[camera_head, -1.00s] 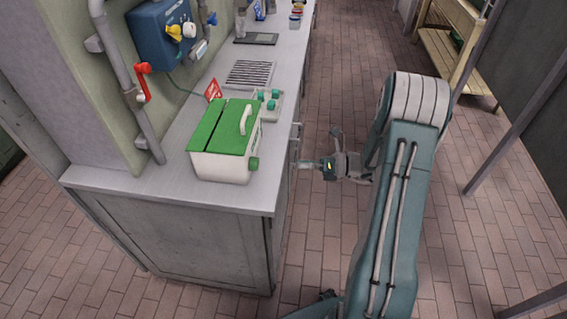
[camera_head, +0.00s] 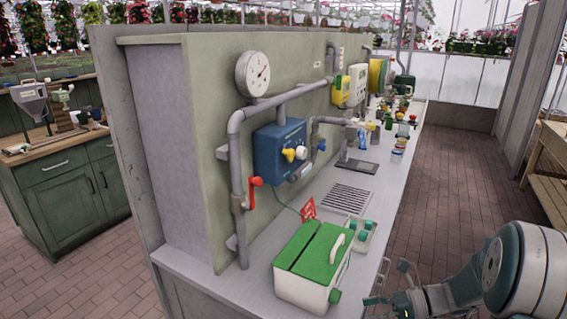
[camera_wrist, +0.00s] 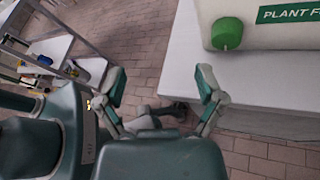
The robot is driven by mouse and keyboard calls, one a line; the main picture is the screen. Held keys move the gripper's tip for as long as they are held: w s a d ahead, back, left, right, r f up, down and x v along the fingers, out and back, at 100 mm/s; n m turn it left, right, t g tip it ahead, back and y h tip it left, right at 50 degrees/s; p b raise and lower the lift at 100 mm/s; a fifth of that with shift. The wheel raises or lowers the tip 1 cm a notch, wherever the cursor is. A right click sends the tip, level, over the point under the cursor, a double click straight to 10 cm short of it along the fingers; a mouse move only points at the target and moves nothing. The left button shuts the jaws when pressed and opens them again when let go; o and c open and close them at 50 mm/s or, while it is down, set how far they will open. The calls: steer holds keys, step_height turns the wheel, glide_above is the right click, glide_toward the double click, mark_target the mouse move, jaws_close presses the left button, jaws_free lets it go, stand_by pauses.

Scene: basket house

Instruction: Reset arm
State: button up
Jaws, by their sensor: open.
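My arm reaches in from the lower right of the head view, with my gripper (camera_head: 388,286) beside the right edge of the counter. In the wrist view my gripper (camera_wrist: 161,88) has its two fingers spread wide apart, with nothing between them but floor and counter edge. A white box with a green lid (camera_head: 312,262) stands on the counter (camera_head: 215,285), left of my gripper. Its green knob (camera_wrist: 227,33) and white side show at the upper right of the wrist view, apart from the fingers.
A wall panel carries a gauge (camera_head: 253,73), a blue box (camera_head: 280,148) and a red-handled valve (camera_head: 252,193). Bottles and pots line the counter's far end. A wooden bench (camera_head: 548,170) stands at the right. The brick aisle (camera_head: 440,185) between is clear.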

steer(key=s+a+r+n+t+h, duration=0.1)
steer(key=s+r+n+h, duration=0.5)
steer(key=n, duration=0.6)
steer(key=s+a+r+n+t+h, duration=0.2)
steer(key=s+r+n+h, duration=0.5)
steer(key=s+n, duration=0.4)
steer(key=shift+a+r+n+t+h, duration=0.15)
steer(key=shift+a+n+t+h, duration=0.15)
steer(key=shift+a+n+h, duration=0.25)
steer(key=shift+a, duration=0.15)
